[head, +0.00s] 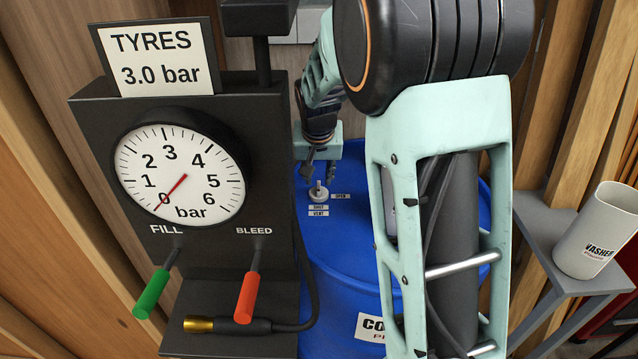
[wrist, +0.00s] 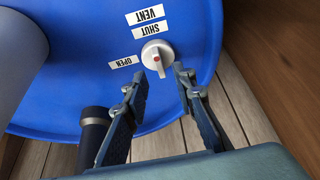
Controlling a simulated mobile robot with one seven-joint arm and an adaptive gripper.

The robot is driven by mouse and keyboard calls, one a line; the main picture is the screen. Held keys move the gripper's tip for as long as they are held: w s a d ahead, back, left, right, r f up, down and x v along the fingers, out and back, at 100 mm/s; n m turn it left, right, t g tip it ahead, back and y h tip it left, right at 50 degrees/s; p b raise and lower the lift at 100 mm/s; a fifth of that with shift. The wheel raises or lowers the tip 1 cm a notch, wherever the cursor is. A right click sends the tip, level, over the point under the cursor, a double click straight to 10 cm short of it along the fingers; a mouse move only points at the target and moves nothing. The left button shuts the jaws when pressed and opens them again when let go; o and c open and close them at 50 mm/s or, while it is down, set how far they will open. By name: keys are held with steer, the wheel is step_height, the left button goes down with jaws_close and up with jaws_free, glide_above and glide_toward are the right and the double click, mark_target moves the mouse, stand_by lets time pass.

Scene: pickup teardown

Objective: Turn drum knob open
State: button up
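The drum knob (head: 318,193) is a small pale round knob with a raised grip, on top of the blue drum (head: 340,270). In the wrist view the knob (wrist: 157,56) shows a red dot on its grip. An OPEN label (wrist: 124,62) and a SHUT label (wrist: 141,31) lie beside it. My gripper (head: 319,168) hangs over the drum top, just beyond the knob. In the wrist view my open gripper (wrist: 158,75) has its fingertips apart, one on each side of the knob's near edge. Nothing is between them. I cannot tell whether either touches the knob.
A dark tyre-inflator stand (head: 95,130) with a gauge, green lever (head: 152,294) and orange lever (head: 246,298) stands close left of the drum. A grey shelf (head: 545,230) with a white washer jug (head: 597,235) is on the right. A VENT label (wrist: 149,13) lies beyond SHUT.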

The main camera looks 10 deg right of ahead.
mark_target(318, 186)
steer(key=shift+x, duration=2.2)
jaws_close()
